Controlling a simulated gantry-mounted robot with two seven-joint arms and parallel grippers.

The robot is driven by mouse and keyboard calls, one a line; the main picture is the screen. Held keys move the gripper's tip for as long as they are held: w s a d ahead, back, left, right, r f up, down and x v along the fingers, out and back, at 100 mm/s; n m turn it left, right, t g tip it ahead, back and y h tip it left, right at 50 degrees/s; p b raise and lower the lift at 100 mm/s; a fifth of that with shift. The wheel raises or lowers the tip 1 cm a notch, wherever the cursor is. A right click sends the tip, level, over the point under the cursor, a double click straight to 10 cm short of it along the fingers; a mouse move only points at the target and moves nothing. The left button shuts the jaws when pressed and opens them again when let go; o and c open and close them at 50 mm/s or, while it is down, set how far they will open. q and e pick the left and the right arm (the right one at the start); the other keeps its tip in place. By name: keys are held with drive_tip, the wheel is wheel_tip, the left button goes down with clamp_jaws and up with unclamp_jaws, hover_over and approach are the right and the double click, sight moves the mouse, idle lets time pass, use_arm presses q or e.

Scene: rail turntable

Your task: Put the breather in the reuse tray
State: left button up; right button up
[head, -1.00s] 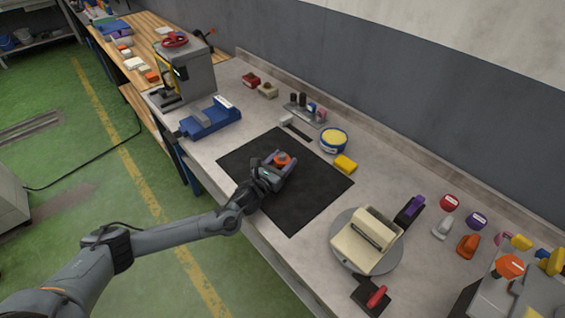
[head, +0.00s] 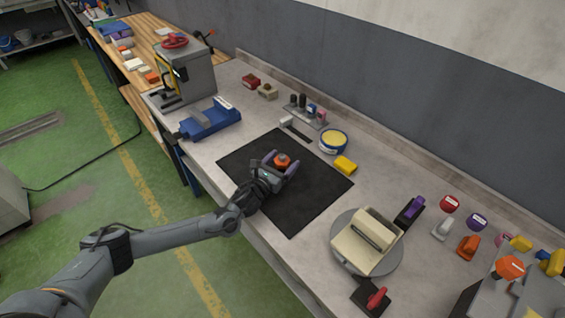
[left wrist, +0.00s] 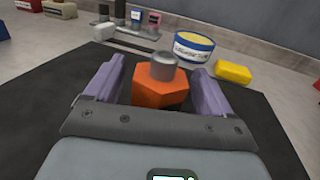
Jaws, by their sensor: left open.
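The orange hexagonal part with a grey cylindrical top, which I take to be the breather (head: 282,160), stands upright on the black mat (head: 300,205). It also shows in the left wrist view (left wrist: 161,88). My left gripper (head: 281,164) is open, with its two purple-grey fingers (left wrist: 162,85) on either side of the breather. My right gripper is not in view.
A yellow-filled round tub (head: 333,141) and a yellow block (head: 345,165) sit behind the mat. A grey press (head: 190,75) stands beyond the blue tray. A turntable (head: 384,264) with a cream housing is at the right. The mat around the breather is clear.

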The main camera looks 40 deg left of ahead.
use_arm(q)
drive_tip(key=s, duration=0.3)
drive_tip(key=s+p, duration=0.1)
drive_tip(key=s, duration=0.3)
drive_tip(key=s+d, duration=0.1)
drive_tip(key=s, duration=0.2)
drive_tip(key=shift+s+p, duration=0.25)
drive_tip(key=shift+p, duration=0.05)
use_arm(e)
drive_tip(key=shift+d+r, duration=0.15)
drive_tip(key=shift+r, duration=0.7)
use_arm(q)
drive_tip(key=shift+s, duration=0.4)
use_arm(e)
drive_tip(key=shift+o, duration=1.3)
use_arm(q)
drive_tip(key=shift+s, duration=0.25)
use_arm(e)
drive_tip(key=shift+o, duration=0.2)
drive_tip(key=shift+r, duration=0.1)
use_arm(q)
drive_tip(key=shift+s, duration=0.1)
